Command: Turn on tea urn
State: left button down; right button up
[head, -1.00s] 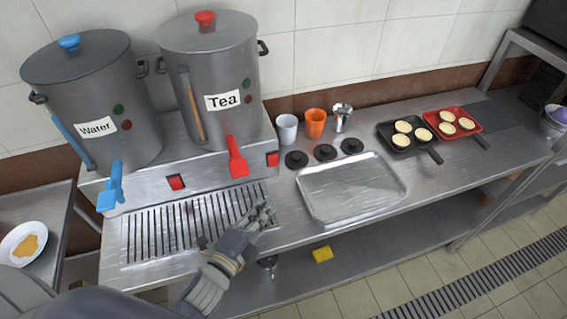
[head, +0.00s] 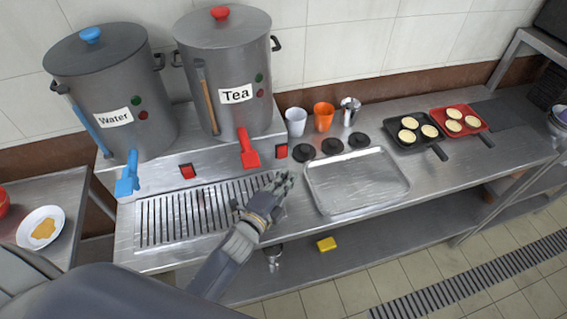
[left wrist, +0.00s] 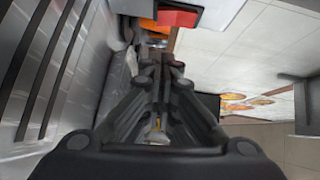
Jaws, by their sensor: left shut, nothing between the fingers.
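The tea urn (head: 225,75) is a grey metal pot with a red lid knob, a "Tea" label and a red tap (head: 248,148). It stands on a metal base. A red switch (head: 281,151) sits on the base front to the right of the tap. My left gripper (head: 287,181) is shut and empty, below and in front of this switch, apart from it. In the left wrist view a red switch (left wrist: 178,17) shows at the top, beyond the shut fingertips (left wrist: 161,62). My right gripper is out of view.
The water urn (head: 110,95) with a blue tap stands left, with another red switch (head: 187,171) on the base. A slotted drip grate (head: 200,215) lies below. Right are an empty tray (head: 355,182), cups (head: 323,115) and two pans of patties (head: 412,133).

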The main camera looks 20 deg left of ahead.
aim_at(282, 152)
pick_arm(q)
jog(key=w, duration=0.1)
jog(key=w+a+p, duration=0.1)
jog(key=w, duration=0.1)
jog(key=shift+a+f, duration=0.1)
jog(key=shift+a, duration=0.05)
jog(key=shift+w+a+f, duration=0.15)
jog(key=shift+w+a, duration=0.25)
jog(key=shift+w, duration=0.15)
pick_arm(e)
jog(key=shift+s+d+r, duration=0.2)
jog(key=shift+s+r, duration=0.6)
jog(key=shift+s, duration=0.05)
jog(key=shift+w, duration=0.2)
pick_arm(q)
jog(key=shift+w+a+f+b, duration=0.15)
jog(key=shift+f+b, duration=0.35)
jog(key=shift+b, duration=0.65)
jog(key=shift+w+r+m+t, duration=0.15)
jog(key=shift+m+t, duration=0.15)
jog(key=shift+r, duration=0.2)
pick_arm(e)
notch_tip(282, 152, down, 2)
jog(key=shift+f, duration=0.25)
pick_arm(q)
jog(key=shift+f, duration=0.15)
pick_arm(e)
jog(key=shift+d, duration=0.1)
